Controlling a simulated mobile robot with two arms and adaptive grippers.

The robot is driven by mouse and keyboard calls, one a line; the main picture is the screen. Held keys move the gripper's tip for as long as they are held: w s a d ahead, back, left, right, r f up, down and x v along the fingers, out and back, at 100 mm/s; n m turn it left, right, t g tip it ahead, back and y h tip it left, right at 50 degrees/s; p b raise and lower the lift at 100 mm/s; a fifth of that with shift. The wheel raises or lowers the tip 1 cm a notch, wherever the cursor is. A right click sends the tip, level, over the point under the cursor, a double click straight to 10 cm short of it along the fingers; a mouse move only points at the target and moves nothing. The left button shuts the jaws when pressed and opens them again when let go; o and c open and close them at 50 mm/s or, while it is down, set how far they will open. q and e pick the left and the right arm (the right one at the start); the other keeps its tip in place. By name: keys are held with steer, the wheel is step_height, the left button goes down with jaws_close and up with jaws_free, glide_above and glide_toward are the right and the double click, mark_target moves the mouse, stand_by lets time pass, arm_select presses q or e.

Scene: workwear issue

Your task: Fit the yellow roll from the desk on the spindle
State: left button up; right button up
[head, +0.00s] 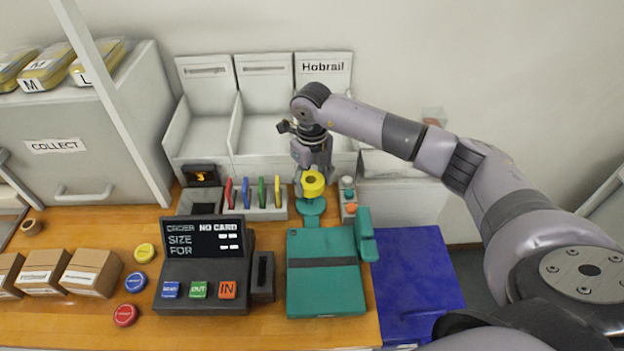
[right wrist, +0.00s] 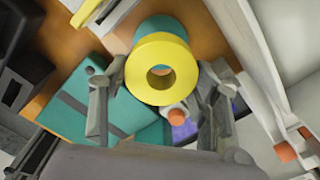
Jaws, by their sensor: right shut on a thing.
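The yellow roll (head: 313,190) is held in my right gripper (head: 311,172), over the desk's back edge area. In the right wrist view, the roll (right wrist: 140,72) sits between the two fingers of the gripper (right wrist: 163,80), with its open hole facing the camera. A round teal plate (head: 311,207) shows just below the roll in the head view. Teal also shows behind the roll in the right wrist view (right wrist: 158,27). I see no spindle post clearly; the roll may hide it. I cannot tell whether roll and plate touch. My left gripper is not in view.
A teal box (head: 322,291) stands in front of the plate. Coloured cards (head: 253,194) stand in a rack to the left, and a button unit (head: 349,197) stands close on the right. A black order terminal (head: 203,262) and several coloured discs (head: 144,252) lie further left.

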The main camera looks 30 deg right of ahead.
mark_target(312, 204)
steer(key=shift+f+b, duration=0.2)
steer(key=shift+b, duration=0.2)
stand_by(0.9)
steer(key=shift+f+b, duration=2.15)
steer(key=shift+f, duration=0.55)
stand_by(0.6)
stand_by(0.4)
steer(key=o, duration=1.2)
steer(key=shift+o, duration=0.2)
steer(key=shift+r+p, duration=2.65)
steer(key=shift+r, duration=1.9)
